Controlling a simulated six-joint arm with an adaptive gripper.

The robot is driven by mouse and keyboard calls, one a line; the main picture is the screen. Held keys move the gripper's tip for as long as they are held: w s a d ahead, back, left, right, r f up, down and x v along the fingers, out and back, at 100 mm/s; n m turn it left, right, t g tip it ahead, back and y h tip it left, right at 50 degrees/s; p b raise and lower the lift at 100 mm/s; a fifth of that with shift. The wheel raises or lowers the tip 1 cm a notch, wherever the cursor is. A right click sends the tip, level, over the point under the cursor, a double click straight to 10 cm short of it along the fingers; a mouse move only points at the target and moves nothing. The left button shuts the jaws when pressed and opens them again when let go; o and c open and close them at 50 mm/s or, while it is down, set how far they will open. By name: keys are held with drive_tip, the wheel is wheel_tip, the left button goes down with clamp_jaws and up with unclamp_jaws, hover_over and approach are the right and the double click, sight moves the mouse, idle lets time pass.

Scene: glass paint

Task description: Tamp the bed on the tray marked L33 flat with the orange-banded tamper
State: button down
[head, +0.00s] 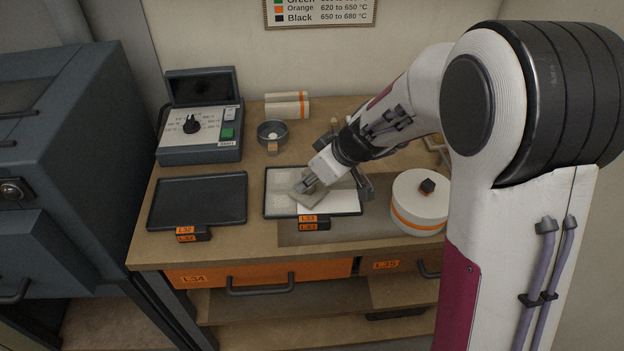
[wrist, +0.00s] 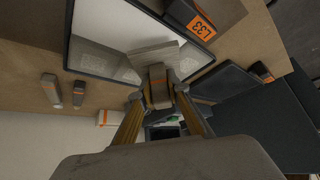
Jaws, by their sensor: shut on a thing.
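The tray marked L33 (head: 360,201) is a dark-rimmed tray on the bench, with its orange label at the front edge. Its bed (head: 338,201) looks smooth and white at the front right and greyer at the left. In the wrist view the tray (wrist: 72,25) shows a greyish patch at one end. My gripper (head: 312,183) is over the tray, shut on the orange-banded tamper (head: 303,198). The wrist view shows my gripper's fingers (wrist: 163,92) around its handle, with the grey plate (wrist: 152,56) over the bed. I cannot tell whether the plate touches the bed.
An empty dark tray marked L32 (head: 198,200) lies to the left. A control box (head: 200,120) stands behind it. A dark bowl (head: 272,133) and white orange-banded rolls (head: 287,106) are at the back. A round white lidded pot (head: 418,208) stands close on the right.

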drive_tip(key=shift+w+a, duration=0.1)
drive_tip(key=shift+a, duration=2.6)
drive_tip(key=shift+f, duration=0.1)
drive_tip(key=shift+f, duration=0.75)
drive_tip(key=shift+f, duration=0.25)
drive_tip(key=shift+r, duration=0.1)
drive_tip(key=shift+r, duration=1)
drive_tip(key=shift+w, duration=0.1)
drive_tip(key=shift+w, duration=0.2)
drive_tip(key=shift+w+d, duration=0.1)
drive_tip(key=shift+w, duration=2.35)
